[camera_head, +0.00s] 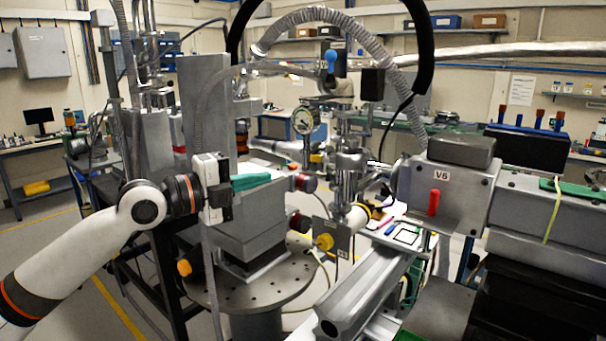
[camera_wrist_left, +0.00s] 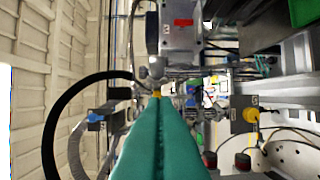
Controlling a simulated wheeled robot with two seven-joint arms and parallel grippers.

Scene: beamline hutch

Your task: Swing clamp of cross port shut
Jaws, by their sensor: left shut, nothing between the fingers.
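The metal vacuum cross (camera_head: 350,165) stands upright right of centre in the head view, with ports and flanges around it. I cannot clearly make out the port's clamp or tell whether it is open or shut. My left gripper (camera_head: 266,179) comes in from the left with teal fingers shut and empty. Its tips point right, toward the cross, and look apart from it. In the left wrist view the shut fingers (camera_wrist_left: 158,100) cover the lower middle and hide part of the fittings behind. My right gripper is not in view.
A perforated round table (camera_head: 250,290) carries a grey block under my left gripper. A corrugated hose (camera_head: 330,15) arches above.

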